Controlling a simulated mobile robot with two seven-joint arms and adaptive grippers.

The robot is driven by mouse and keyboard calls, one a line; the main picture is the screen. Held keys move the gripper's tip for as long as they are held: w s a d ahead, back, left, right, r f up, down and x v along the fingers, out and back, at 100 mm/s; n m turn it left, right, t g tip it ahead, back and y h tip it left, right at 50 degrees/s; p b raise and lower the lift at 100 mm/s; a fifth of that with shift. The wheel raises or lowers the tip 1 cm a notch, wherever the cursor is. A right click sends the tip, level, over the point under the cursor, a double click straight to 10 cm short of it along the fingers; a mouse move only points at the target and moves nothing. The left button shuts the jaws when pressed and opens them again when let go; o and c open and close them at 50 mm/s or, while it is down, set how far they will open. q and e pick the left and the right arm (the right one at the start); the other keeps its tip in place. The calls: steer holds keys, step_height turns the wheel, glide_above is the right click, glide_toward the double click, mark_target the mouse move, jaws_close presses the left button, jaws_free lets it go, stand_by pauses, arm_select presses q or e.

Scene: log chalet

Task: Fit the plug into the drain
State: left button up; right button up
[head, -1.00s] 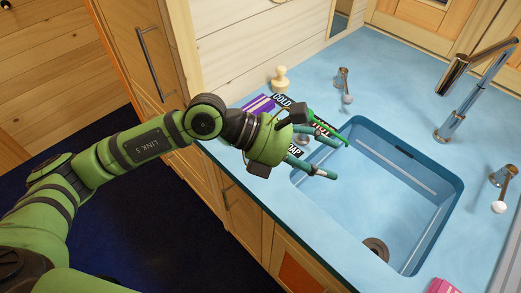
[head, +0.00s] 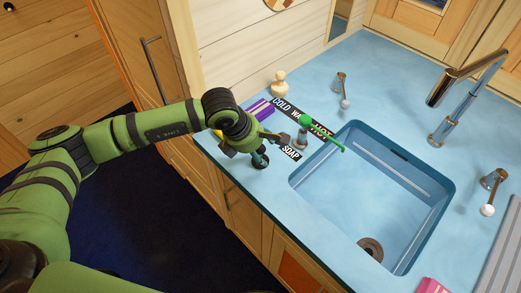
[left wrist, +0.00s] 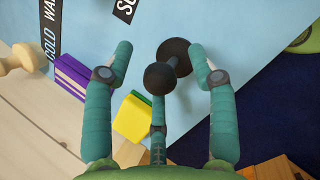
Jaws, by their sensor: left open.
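The plug (left wrist: 180,58) looks like a dark double-knobbed piece in the left wrist view. In the head view the plug (head: 260,158) stands on the counter left of the sink, near the front edge. My left gripper (left wrist: 160,50) is open, with its fingers on either side of the plug; I cannot tell whether they touch it. In the head view the left gripper (head: 262,147) is at the plug, partly hidden by its own wrist. The round drain (head: 370,249) is uncovered in the floor of the blue sink (head: 400,185). My right gripper is not in view.
A yellow and green sponge (left wrist: 132,119) and a purple box (left wrist: 72,76) lie close to the gripper. The tap (head: 462,80) stands behind the sink. A pink item (head: 430,286) lies at front right.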

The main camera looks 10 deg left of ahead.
arm_select(q)
steer(key=shift+f, duration=0.25)
jaws_close()
